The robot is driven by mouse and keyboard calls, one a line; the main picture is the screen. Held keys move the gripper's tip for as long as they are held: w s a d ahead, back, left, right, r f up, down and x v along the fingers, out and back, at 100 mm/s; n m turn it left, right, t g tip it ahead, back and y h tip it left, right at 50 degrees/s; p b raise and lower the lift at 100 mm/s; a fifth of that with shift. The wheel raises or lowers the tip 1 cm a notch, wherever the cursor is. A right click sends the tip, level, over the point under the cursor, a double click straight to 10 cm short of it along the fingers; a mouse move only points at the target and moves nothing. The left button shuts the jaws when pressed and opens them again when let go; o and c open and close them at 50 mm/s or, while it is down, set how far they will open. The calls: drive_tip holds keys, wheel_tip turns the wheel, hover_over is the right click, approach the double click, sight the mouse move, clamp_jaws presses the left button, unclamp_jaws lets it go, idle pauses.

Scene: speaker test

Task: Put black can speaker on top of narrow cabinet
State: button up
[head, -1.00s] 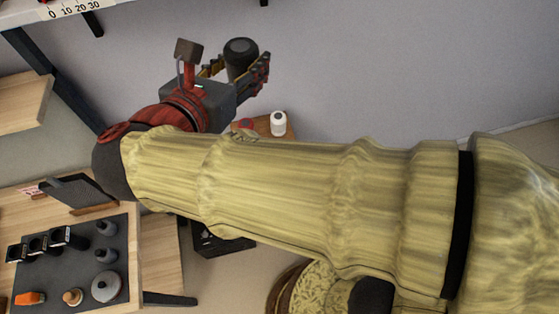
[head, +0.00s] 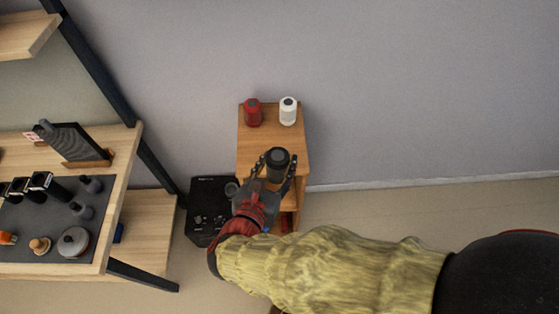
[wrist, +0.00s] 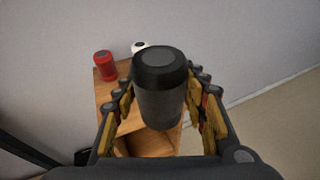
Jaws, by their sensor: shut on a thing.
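The black can speaker (head: 278,163) is dark grey with a black top, upright between the fingers of my gripper (head: 270,172). In the wrist view the speaker (wrist: 160,85) sits between the two yellow-padded fingers of my gripper (wrist: 162,105), which is shut on it. The narrow cabinet (head: 258,143) is wooden, against the wall. The speaker overlaps the front part of its top in the head view. In the wrist view the cabinet top (wrist: 107,95) lies behind and below the speaker. I cannot tell whether the speaker's bottom touches it.
A red can (head: 253,113) and a white can (head: 288,111) stand at the back of the cabinet top. A black box (head: 208,210) is on the floor left of the cabinet. A wooden shelf unit (head: 124,190) with several items stands at the left. The floor at right is clear.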

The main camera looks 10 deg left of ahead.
drive_tip(key=shift+a+f, duration=0.2)
drive_tip(key=shift+a, duration=0.15)
drive_tip(key=w+a+f+b, duration=0.1)
drive_tip(key=w+f+b, duration=0.1)
drive_tip(key=w+f, duration=0.1)
drive_tip(key=w+a+f+b, duration=0.1)
drive_tip(key=w+f+b, duration=0.1)
drive_tip(key=w, duration=0.3)
drive_tip(key=w+a+f+b, duration=0.1)
drive_tip(key=w+f+b, duration=0.1)
drive_tip(key=w+f, duration=0.2)
drive_tip(key=shift+w+a, duration=0.3)
drive_tip(key=shift+w, duration=0.05)
drive_tip(key=shift+w+f, duration=0.15)
drive_tip(key=shift+f, duration=0.1)
drive_tip(key=shift+w+a+f+b, duration=0.1)
drive_tip(key=shift+w+f+b, duration=0.1)
drive_tip(key=shift+f+b, duration=1.3)
drive_tip(key=shift+f, duration=0.2)
drive_tip(key=shift+f, duration=0.15)
drive_tip(key=o, duration=1.4)
